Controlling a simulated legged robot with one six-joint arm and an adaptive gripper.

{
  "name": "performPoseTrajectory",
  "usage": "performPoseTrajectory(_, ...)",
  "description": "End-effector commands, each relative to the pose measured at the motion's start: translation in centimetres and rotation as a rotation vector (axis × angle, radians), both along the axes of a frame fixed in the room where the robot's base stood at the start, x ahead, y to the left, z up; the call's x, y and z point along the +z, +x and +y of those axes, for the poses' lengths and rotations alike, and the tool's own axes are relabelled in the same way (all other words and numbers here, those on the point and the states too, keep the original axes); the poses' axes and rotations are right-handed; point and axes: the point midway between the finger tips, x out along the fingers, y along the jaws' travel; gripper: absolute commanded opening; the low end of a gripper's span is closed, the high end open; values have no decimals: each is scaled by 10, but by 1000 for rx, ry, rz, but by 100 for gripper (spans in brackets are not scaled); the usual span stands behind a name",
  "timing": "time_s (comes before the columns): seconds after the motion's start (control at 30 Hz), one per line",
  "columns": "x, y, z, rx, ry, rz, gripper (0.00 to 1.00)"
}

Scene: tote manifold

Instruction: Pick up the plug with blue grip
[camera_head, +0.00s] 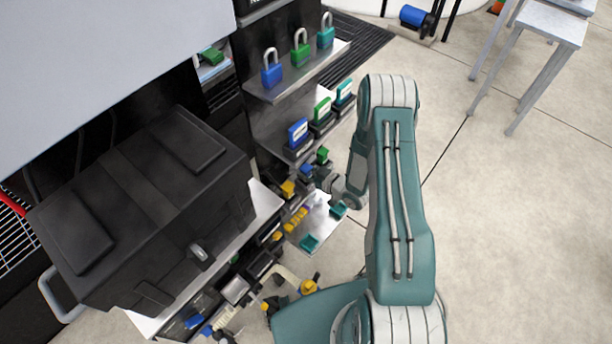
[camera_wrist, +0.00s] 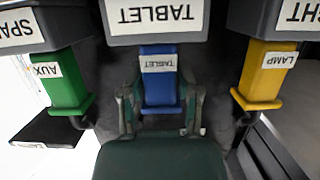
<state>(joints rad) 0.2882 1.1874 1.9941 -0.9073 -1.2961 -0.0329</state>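The blue plug (camera_wrist: 161,88), labelled TABLET, hangs under a grey block with the same label in the wrist view. My gripper (camera_wrist: 161,100) has one finger on each side of the plug's blue grip. The plug's tip is hidden in the block.
A green plug labelled AUX (camera_wrist: 67,80) is at the left and a yellow plug labelled LAMP (camera_wrist: 264,72) at the right, both close to my fingers. Padlocks (camera_head: 301,47) stand on a shelf above. A black case (camera_head: 140,210) stands at left.

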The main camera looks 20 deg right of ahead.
Motion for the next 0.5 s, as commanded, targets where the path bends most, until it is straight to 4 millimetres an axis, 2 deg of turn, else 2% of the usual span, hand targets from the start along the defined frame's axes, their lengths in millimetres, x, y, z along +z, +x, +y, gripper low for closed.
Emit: performPoseTrajectory(0.5,3,0,0,0,-1,-1,0)
